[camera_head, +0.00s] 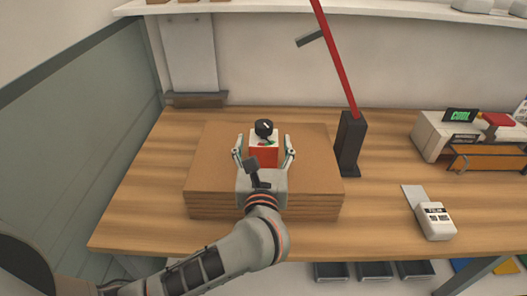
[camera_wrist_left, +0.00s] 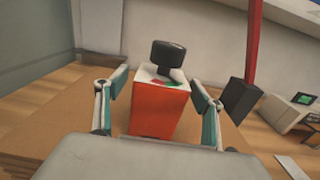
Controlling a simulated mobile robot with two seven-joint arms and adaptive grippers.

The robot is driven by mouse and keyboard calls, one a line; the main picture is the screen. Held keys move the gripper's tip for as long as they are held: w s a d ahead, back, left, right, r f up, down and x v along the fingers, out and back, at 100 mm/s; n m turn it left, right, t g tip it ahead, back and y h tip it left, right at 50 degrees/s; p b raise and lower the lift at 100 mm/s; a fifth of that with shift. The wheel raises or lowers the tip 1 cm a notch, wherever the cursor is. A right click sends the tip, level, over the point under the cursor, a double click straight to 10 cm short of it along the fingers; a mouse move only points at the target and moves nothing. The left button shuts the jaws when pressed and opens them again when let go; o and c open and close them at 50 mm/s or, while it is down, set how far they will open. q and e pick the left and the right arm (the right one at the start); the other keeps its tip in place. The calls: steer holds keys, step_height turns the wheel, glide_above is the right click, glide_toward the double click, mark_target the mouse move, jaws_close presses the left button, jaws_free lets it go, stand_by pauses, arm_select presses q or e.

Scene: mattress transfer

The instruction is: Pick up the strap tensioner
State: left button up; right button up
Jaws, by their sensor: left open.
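The strap tensioner is most likely the red block with a white top and a black round knob (camera_head: 264,152), standing upright on a stack of flat cardboard sheets (camera_head: 315,180). In the left wrist view the red block (camera_wrist_left: 158,108) stands straight ahead between the fingers. My left gripper (camera_head: 264,150) is open, with one finger on each side of the block. In the left wrist view a gap shows between the left finger and the block; the right finger (camera_wrist_left: 206,112) looks closer to it. I cannot tell whether it touches. My right gripper is not in view.
A black post with a red arm (camera_head: 350,145) stands just right of the cardboard stack. A white handheld device (camera_head: 435,221) and a label printer (camera_head: 444,133) are on the right of the wooden table (camera_head: 385,195). A green-grey partition borders the left side.

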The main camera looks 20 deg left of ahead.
arm_select(q)
steer(key=shift+w, duration=0.35)
steer(key=c, duration=1.4)
steer(key=shift+a+r, duration=0.1)
steer(key=c, duration=0.5)
steer(key=shift+r, duration=0.1)
